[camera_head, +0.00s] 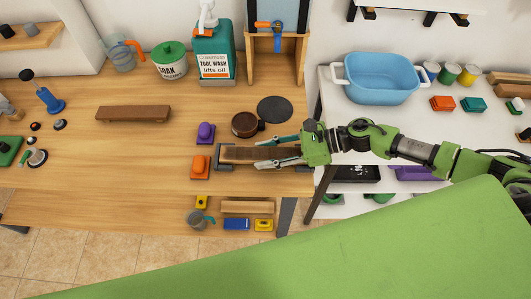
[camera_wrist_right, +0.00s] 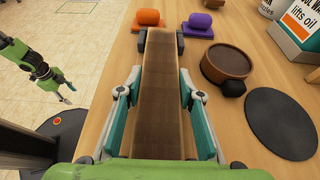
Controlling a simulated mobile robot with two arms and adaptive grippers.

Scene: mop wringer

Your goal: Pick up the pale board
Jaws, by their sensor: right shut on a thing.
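My right gripper (camera_head: 277,153) is shut on a long brown board with paler edges (camera_head: 240,154), one finger along each long side. The right wrist view shows this board (camera_wrist_right: 160,85) running away between the teal finger pads. Its far end lies at a dark grey bracket (camera_head: 215,157) on the wooden table. I cannot tell whether the board is lifted. A paler wooden strip (camera_head: 247,207) lies near the table's front, and a darker reddish-brown board (camera_head: 133,114) lies further left. My left gripper (camera_wrist_right: 67,92) shows only in the right wrist view, open and empty above the floor.
An orange block (camera_head: 200,167) and a purple one (camera_head: 205,132) stand left of the bracket. A round brown dish (camera_head: 246,124) and a dark disc (camera_head: 274,109) lie behind the held board. The white table (camera_head: 330,150) is at right. The table's left middle is mostly clear.

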